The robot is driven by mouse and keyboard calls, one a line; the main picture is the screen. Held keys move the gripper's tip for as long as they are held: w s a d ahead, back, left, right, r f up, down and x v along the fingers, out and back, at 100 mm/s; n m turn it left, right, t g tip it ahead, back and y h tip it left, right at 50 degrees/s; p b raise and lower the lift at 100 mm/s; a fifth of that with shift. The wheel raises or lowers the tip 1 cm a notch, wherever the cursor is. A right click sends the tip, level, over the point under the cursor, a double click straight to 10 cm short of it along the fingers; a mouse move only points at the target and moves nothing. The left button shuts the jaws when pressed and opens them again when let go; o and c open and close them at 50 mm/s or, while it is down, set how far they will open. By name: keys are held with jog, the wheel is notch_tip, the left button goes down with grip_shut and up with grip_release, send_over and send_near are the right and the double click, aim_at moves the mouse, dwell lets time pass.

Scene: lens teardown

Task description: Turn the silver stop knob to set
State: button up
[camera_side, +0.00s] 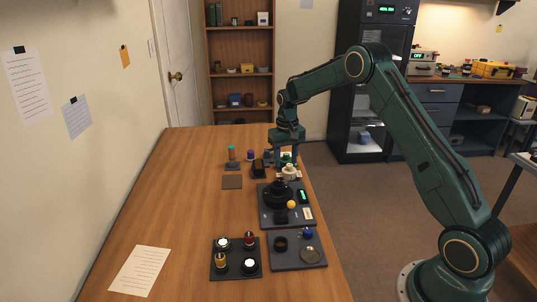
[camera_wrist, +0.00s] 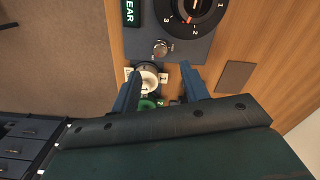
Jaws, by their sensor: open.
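My gripper (camera_side: 287,160) is open and points down at the far end of the dark dial plate (camera_side: 268,218). In the wrist view its two blue fingers (camera_wrist: 160,72) stand apart on either side of a pale round knob (camera_wrist: 148,75) with small white label tags beside it. I cannot tell for certain which of the two is the stop knob. The labels are too small to read. The fingers appear to touch neither knob.
The plate carries a black numbered dial (camera_wrist: 187,14) and a green-lit display (camera_wrist: 131,12). A green part (camera_wrist: 146,104) lies close to the gripper body. A brown pad (camera_side: 232,182) lies to the left. Trays (camera_side: 222,272) with small parts stand nearer the camera. The table's left side is mostly clear.

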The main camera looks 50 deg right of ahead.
notch_tip(320, 180, up, 6)
jog(key=shift+f, duration=0.15)
dwell(0.5)
jog(key=s+a+r+n+t, duration=0.3)
jog(key=s+a+r, duration=1)
jog(key=s+r, duration=0.3)
jog(key=s+a+n+t, duration=0.1)
jog(key=s+a, duration=0.2)
jog(key=s, duration=0.6)
jog(key=s+a+n+t, duration=0.1)
jog(key=s+a, duration=0.3)
jog(key=s, duration=0.6)
jog(key=shift+f+t, duration=0.3)
